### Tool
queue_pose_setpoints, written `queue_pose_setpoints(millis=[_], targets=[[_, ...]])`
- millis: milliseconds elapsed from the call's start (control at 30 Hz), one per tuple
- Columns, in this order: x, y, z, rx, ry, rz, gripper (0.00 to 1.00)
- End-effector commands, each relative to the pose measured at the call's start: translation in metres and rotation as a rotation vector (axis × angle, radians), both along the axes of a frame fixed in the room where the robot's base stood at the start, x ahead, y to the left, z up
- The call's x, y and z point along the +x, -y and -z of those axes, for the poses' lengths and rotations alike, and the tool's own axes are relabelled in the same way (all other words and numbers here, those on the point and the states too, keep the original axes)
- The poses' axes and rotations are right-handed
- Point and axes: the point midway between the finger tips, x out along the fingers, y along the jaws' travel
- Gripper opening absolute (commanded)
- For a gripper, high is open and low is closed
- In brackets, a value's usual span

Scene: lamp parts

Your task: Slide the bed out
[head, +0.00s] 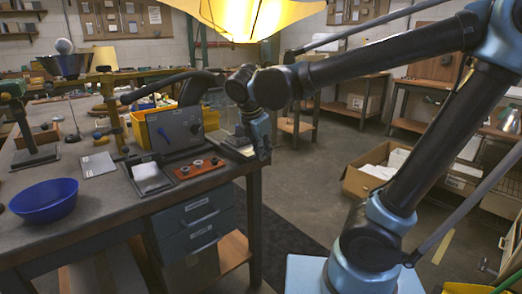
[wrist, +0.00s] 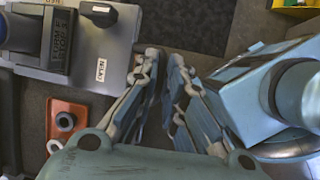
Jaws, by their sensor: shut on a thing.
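A small grey device with a dark block and a pale flat bed (head: 243,151) sits at the right end of the workbench. In the wrist view, the grey bed (wrist: 112,58) fills the upper left, with a black knob and a white label on it. My gripper (head: 263,154) points down at the bench's right edge, beside the bed. In the wrist view my gripper (wrist: 164,62) has its fingers close together, next to the bed's right edge. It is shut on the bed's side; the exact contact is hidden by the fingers.
An orange-red plate with rings (head: 199,169) lies left of the bed. Open floor (head: 307,180) lies to the right. A yellow lampshade hangs above.

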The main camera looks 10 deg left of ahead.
Motion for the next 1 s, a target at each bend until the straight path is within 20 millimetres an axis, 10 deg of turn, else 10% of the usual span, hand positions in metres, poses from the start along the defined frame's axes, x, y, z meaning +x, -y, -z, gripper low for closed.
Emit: queue_pose_setpoints(millis=[200, 300, 1000], targets=[[-0.002, 0.003, 0.000, -0.007, -0.004, 0.002, 0.00], [-0.002, 0.003, 0.000, -0.007, -0.004, 0.002, 0.31], [-0.016, -0.005, -0.036, -0.004, -0.003, -0.001, 0.31]])
